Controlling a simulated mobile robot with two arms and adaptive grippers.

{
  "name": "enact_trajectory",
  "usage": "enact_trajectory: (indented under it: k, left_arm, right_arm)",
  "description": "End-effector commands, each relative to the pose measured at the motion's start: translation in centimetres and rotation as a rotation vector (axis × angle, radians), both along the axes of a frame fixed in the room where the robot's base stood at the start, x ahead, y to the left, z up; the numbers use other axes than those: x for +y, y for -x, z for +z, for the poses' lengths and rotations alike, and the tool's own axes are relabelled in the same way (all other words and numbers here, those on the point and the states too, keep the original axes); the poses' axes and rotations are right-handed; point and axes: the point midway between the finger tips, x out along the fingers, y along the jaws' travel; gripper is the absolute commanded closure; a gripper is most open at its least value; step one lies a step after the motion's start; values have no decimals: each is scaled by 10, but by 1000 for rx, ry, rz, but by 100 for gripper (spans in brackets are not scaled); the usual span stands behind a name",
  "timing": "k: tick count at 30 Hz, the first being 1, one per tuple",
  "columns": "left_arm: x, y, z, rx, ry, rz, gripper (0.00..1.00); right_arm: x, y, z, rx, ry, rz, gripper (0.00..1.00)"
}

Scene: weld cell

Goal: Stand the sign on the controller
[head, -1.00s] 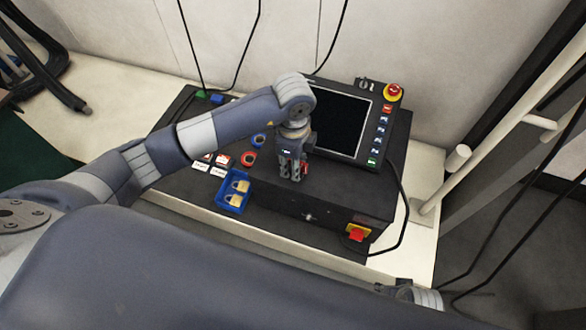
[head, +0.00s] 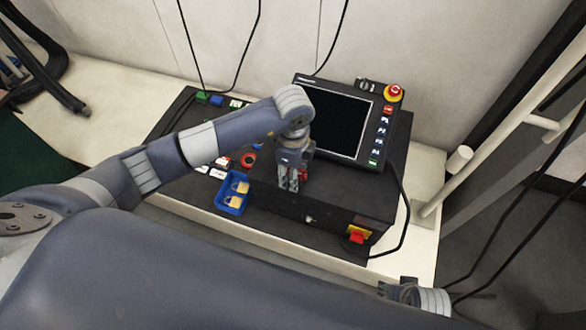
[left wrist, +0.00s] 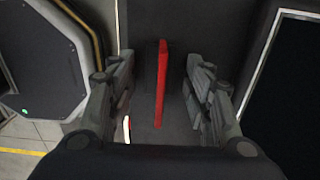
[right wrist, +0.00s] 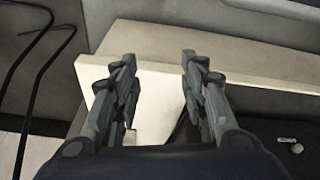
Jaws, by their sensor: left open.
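The controller (head: 340,190) is a long black box on the bench, with a screen unit (head: 338,122) on top. The sign (left wrist: 161,85) shows in the left wrist view as a thin red upright strip, seen nearly edge-on, between my left fingers. In the head view only a bit of red (head: 304,174) shows beside the fingers. My left gripper (head: 288,187) is low over the controller's top, its fingers open either side of the sign (left wrist: 161,98), with gaps on both sides. My right gripper (right wrist: 157,75) is open and empty near the bench's edge; its fingers are mostly hidden in the head view.
A blue tray (head: 222,203) with brass padlocks sits left of my left gripper, near small tags (head: 219,171). A red emergency button (head: 394,92) and a red-yellow switch (head: 357,237) are on the right. A pale post (head: 445,180) and a black cable (head: 404,210) stand at the right.

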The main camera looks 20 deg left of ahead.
Motion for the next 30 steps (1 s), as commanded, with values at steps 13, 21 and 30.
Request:
enact_trajectory:
  k: [13, 21, 30]
  left_arm:
    - [0, -1, 68, -4, 0, -1, 54]
    - [0, 0, 113, -2, 0, -1, 54]
    - [0, 0, 123, 0, 0, 0, 54]
  right_arm:
    - [-2, 15, -43, 31, 4, 4, 60]
    - [-4, 27, -69, 44, 5, 7, 60]
    - [-4, 30, -76, 46, 5, 8, 60]
